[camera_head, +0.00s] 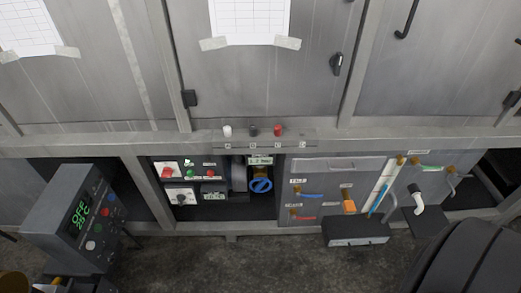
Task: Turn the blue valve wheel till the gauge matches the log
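The blue valve wheel (261,186) sits low in the recess under the grey bench, right of the middle. A small dark gauge display (260,160) with pale green digits is just above it; its reading is too small to tell for sure. A paper sheet with a printed table (249,15) is taped to the cabinet door above, and another sheet (28,25) is at the top left. Their writing is unreadable, and I cannot tell which is the log. Neither of my grippers is in view, and nothing touches the wheel.
Left of the wheel is a switch panel (190,183). A grey control box (78,225) reading OFF and 25°C stands at left. A panel with coloured valve handles (330,180) is at right. White, black and red knobs (278,130) line the ledge. A dark rounded shape fills the lower right.

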